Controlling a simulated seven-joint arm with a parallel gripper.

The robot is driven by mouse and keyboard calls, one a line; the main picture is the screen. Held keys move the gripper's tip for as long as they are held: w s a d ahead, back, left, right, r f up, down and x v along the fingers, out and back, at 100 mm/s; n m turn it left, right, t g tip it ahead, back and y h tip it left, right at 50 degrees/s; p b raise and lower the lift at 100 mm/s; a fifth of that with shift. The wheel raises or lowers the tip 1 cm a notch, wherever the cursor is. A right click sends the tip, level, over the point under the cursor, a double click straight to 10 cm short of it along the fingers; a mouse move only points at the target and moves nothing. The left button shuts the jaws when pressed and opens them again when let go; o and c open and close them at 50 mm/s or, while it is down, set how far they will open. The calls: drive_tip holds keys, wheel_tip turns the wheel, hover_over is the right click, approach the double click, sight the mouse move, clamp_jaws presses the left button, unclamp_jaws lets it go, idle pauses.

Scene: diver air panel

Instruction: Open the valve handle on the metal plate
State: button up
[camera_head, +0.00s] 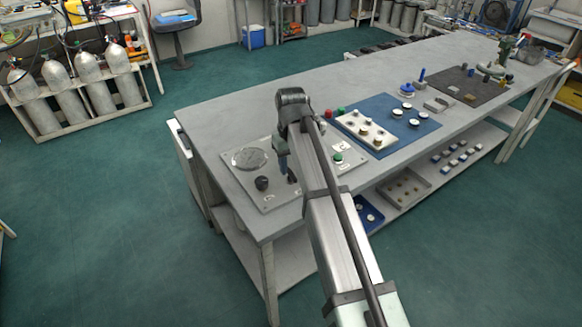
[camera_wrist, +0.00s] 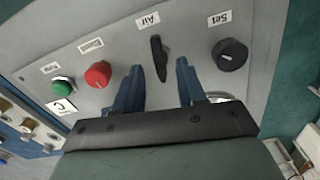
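The metal plate (camera_head: 283,196) lies on the near end of the long grey bench; it fills much of the wrist view (camera_wrist: 118,38). The valve handle (camera_wrist: 159,58) is a narrow black lever beside the "Air" label, standing roughly along the vertical of the wrist view. My gripper (camera_wrist: 157,66) is open, its two blue fingers spread with the handle showing between their tips. I cannot tell whether either finger touches it. In the head view my gripper (camera_head: 283,163) points down over the plate, and my arm hides part of the plate.
The plate also bears a black knob (camera_wrist: 230,54) by "Set", a red knob (camera_wrist: 98,74), a green button (camera_wrist: 63,86) and a round gauge (camera_head: 249,158). A blue mat (camera_head: 417,130) with a white panel (camera_head: 366,131) lies farther along the bench.

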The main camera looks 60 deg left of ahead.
sight(291, 173)
wheel_tip(291, 173, up, 12)
drive_tip(key=shift+r, duration=0.15)
idle(0.3)
